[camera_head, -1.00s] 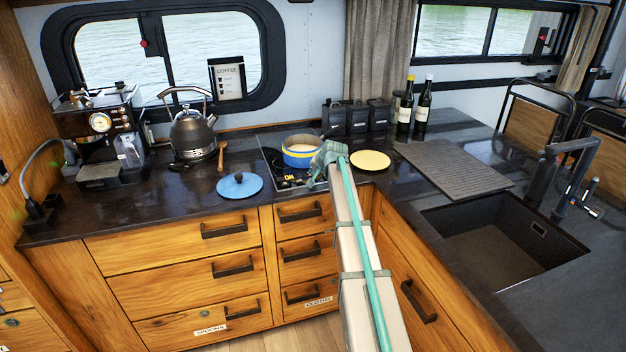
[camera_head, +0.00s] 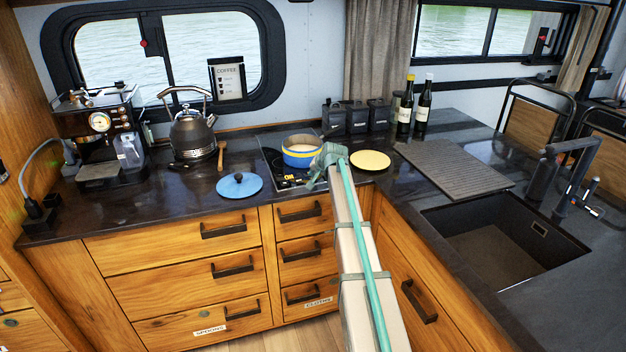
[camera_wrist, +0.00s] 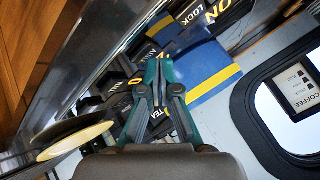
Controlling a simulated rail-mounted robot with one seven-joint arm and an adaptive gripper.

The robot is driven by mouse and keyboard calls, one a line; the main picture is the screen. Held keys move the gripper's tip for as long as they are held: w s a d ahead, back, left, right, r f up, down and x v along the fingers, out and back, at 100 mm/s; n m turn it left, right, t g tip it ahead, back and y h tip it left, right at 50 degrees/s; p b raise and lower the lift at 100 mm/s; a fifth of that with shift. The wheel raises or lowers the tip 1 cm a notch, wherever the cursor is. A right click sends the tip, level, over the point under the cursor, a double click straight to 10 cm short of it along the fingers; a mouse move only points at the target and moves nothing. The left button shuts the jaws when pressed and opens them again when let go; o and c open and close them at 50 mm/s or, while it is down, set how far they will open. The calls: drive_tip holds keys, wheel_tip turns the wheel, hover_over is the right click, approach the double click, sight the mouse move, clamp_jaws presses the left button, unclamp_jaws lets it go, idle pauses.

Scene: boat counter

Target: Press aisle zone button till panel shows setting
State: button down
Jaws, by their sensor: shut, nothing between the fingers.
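The cooktop's dark control panel (camera_head: 287,180) lies at the front of the cooktop in the head view and shows yellow "ON" lettering. My gripper (camera_head: 318,181) is low over the panel's right side in the head view. In the wrist view, my gripper (camera_wrist: 160,66) is shut and empty, its tips close to the dark labelled strip. Its tips hide part of the strip, and I cannot tell whether they touch it.
A blue pot (camera_head: 299,159) with a yellow band stands on the cooktop behind my gripper. A yellow disc (camera_head: 370,160) lies to the right, a blue lid (camera_head: 239,186) to the left. A kettle (camera_head: 192,135) stands farther left. Black canisters (camera_head: 356,117) stand behind.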

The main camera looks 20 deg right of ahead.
drive_tip(key=shift+f, duration=0.4)
idle(0.3)
drive_tip(key=shift+r, duration=0.85)
drive_tip(key=shift+r+p, duration=1.15)
drive_tip(key=shift+r, duration=1.4)
drive_tip(key=shift+f, duration=0.1)
